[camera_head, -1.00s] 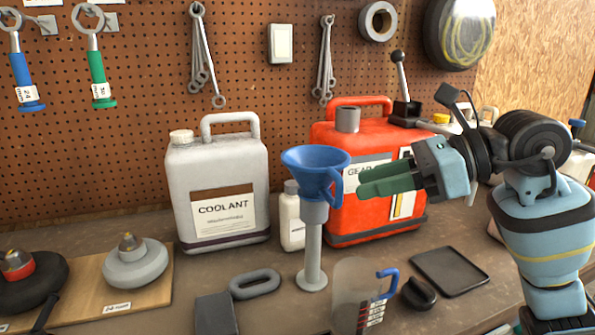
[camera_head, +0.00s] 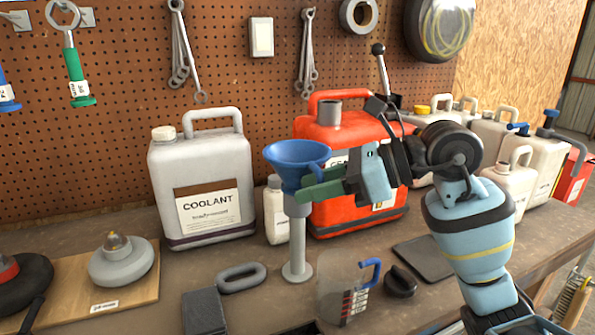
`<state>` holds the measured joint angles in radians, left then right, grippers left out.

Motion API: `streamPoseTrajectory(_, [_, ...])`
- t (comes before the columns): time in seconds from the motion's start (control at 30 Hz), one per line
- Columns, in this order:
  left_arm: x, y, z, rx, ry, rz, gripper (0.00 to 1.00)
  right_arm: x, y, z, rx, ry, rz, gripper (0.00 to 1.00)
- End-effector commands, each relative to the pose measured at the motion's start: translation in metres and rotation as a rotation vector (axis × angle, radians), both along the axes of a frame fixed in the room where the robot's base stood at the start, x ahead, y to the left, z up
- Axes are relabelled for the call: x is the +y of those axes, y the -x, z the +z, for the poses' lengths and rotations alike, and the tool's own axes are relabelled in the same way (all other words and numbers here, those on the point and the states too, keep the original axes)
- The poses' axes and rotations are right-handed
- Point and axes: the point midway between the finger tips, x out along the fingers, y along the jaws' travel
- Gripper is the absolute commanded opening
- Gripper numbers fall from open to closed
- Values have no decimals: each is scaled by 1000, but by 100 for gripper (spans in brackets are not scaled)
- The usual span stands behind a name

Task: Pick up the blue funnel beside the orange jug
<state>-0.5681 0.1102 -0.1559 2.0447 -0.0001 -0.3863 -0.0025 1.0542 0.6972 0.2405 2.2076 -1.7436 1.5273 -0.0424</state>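The blue funnel (camera_head: 296,152) sits upright on a grey stand (camera_head: 297,245), in front of the orange jug (camera_head: 330,128) and at its left side. The funnel's handle is on its right side and is partly hidden by my fingers. My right gripper (camera_head: 318,186) reaches in from the right with green fingers. One finger passes in front of the handle and the other shows behind it, with a gap between them. I cannot see whether either finger touches the funnel. My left gripper is out of view.
A grey coolant jug (camera_head: 203,180) and a small white bottle (camera_head: 276,212) stand left of the funnel. A clear measuring jug (camera_head: 340,292) with a blue handle stands in front, near a black tray (camera_head: 424,258). Several pale cans (camera_head: 510,183) stand at the right.

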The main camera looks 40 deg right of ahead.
Motion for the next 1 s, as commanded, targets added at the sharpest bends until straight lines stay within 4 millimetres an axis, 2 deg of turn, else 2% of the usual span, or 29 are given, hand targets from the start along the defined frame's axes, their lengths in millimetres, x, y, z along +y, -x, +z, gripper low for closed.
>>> streamPoseTrajectory(0.1, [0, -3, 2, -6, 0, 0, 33, 7, -7, -3, 0, -1, 1, 37])
streamPoseTrajectory(0.37, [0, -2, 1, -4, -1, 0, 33, 8, -9, -5, 0, 0, -1, 37])
streamPoseTrajectory(0.67, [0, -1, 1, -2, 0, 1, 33, 8, -9, -5, 0, 0, -1, 0])
streamPoseTrajectory(1.0, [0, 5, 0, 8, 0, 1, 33, 8, -8, -4, -2, 0, -1, 0])
